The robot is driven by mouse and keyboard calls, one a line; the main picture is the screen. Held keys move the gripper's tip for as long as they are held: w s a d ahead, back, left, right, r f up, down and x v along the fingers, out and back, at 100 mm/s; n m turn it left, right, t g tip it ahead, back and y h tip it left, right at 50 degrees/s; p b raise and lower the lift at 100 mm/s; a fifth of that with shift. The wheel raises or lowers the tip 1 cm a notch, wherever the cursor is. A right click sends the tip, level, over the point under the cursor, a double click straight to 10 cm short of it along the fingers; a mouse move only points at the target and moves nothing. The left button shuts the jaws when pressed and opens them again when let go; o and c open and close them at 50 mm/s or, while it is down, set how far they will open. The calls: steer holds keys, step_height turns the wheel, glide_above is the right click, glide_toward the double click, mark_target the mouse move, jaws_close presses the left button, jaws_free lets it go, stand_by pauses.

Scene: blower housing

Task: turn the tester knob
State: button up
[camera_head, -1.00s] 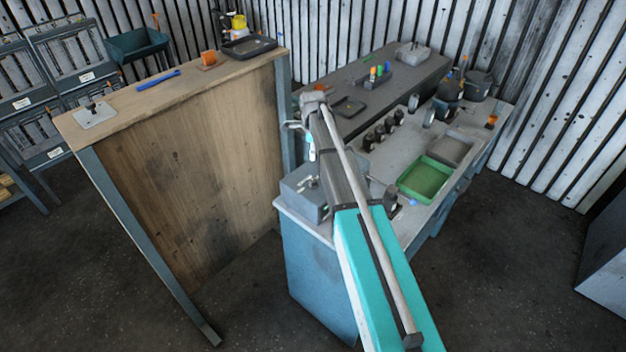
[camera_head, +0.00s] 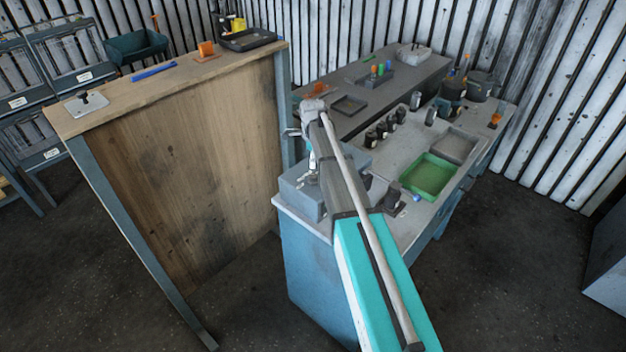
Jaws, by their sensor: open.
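The tester, a grey box (camera_head: 295,197), sits on the near left corner of the blue-sided bench. My arm reaches over the bench, and my gripper (camera_head: 313,174) points down at the top of this box. My gripper is open. It is small in the picture, and I cannot tell whether its fingers touch anything. The tester knob cannot be made out clearly; the gripper and arm cover that part of the box top.
A green tray (camera_head: 430,176) and a grey tray (camera_head: 456,147) lie on the bench right of my arm. Several dark cylinders (camera_head: 381,131) stand behind. A tall wooden-sided table (camera_head: 190,150) stands close on the left. The floor at the front right is clear.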

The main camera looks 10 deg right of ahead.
mark_target(313, 175)
steer(key=shift+f+b, duration=3.4)
steer(key=shift+f, duration=0.3)
jaws_close()
